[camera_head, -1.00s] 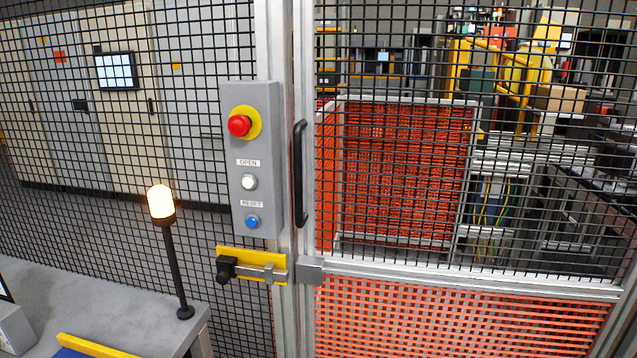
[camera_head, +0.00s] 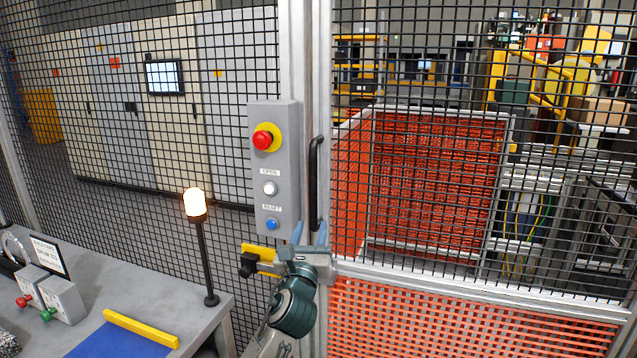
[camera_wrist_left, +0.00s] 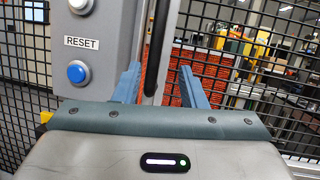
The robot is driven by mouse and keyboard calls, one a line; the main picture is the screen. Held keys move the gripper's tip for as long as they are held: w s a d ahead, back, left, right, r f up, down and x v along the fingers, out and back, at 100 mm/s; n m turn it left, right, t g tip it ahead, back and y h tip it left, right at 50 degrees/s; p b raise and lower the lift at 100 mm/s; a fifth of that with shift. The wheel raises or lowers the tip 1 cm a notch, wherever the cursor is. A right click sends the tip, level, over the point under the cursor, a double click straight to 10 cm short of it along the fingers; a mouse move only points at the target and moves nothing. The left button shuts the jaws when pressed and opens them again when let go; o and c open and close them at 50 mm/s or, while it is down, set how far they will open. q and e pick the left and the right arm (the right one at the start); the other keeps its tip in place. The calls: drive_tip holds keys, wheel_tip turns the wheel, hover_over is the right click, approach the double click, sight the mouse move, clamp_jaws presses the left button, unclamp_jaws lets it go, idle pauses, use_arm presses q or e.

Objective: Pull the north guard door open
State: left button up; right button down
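The north guard door (camera_head: 440,270) is a mesh panel in a silver frame, standing in line with the fence. Its black vertical handle (camera_head: 316,182) is on the door's left edge, right of the grey button box. My left gripper (camera_head: 309,232) is at the handle's lower end. In the left wrist view the handle (camera_wrist_left: 158,50) runs between the two blue fingers (camera_wrist_left: 160,86), which are apart with gaps visible at the handle. The yellow latch (camera_head: 262,258) is partly hidden behind my left gripper. My right gripper is in neither view.
The grey button box (camera_head: 274,170) with a red stop button, a white OPEN button and a blue RESET button is close left of the gripper. A lit lamp (camera_head: 196,205) stands on the grey table (camera_head: 190,315) at left. Orange fencing shows behind the door.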

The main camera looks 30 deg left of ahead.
use_arm(q)
approach(313, 187)
drive_tip(key=shift+m+t+y, duration=0.3)
drive_tip(key=shift+m, duration=0.1)
drive_tip(key=p+x, duration=0.2)
drive_tip(key=x, duration=0.7)
drive_tip(key=shift+w+a+f+p, duration=0.1)
drive_tip(key=shift+w+p, duration=0.25)
drive_tip(key=shift+w+a, duration=0.25)
drive_tip(key=shift+w, duration=0.35)
clamp_jaws()
